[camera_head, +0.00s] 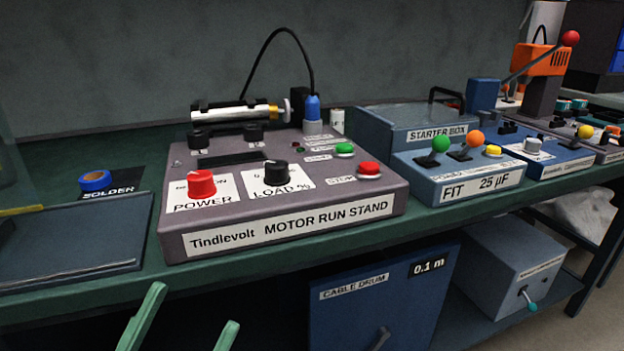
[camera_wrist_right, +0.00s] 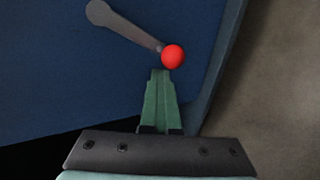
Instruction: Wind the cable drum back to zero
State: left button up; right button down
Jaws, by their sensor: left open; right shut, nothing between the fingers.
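The cable drum (camera_head: 345,315) is a dark blue box on the shelf under the bench, and its display (camera_head: 430,266) reads 0.1 m. Part of its grey crank (camera_head: 379,340) shows at the bottom of the head view. In the right wrist view the crank arm (camera_wrist_right: 128,27) slants down to a red ball knob (camera_wrist_right: 172,57) on the drum's blue face. My right gripper (camera_wrist_right: 160,75) is shut and empty, its tips close by the knob; I cannot tell whether they touch. My left gripper (camera_head: 195,304) is open and empty, in front of the bench.
A motor run stand (camera_head: 285,225) and a starter box (camera_head: 465,183) stand on the green bench above. A grey box with a teal-tipped crank (camera_head: 515,265) is right of the drum. The bench's front edge overhangs the shelf.

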jog(key=shift+d+f, duration=0.15)
jog(key=shift+w+d+f+b, duration=0.25)
jog(key=shift+d+f+b, duration=0.2)
jog(key=shift+d, duration=0.1)
jog(key=shift+w+d+f+b, duration=0.2)
jog(key=shift+d+f+b, duration=0.15)
jog(key=shift+d, duration=0.35)
jog(key=shift+w+d+f, duration=0.25)
jog(key=shift+w+d, duration=0.05)
jog(key=shift+d, duration=0.35)
